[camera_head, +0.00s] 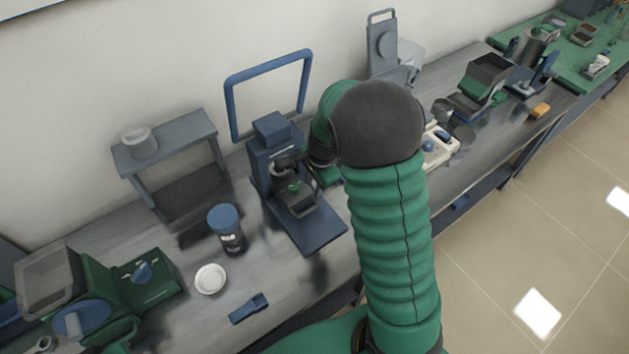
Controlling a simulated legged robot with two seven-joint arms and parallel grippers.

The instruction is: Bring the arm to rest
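My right arm, in a ribbed green sleeve with a dark rounded joint, rises from the bottom and bends left over the bench. Its dark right gripper (290,162) is at the front of a blue upright device (268,145), just above a dark grey box (297,200) with a small green part on it. The gripper is small and dark here, so I cannot tell if its fingers are apart or touch the box. My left gripper is not in view.
The grey bench (185,255) runs along the wall. A blue-lidded jar (226,228), white dish (210,279), small blue tool (249,308) and green machine (110,290) stand left. A grey riser (170,145) stands behind. More devices crowd the right; tiled floor (520,220) lies beyond.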

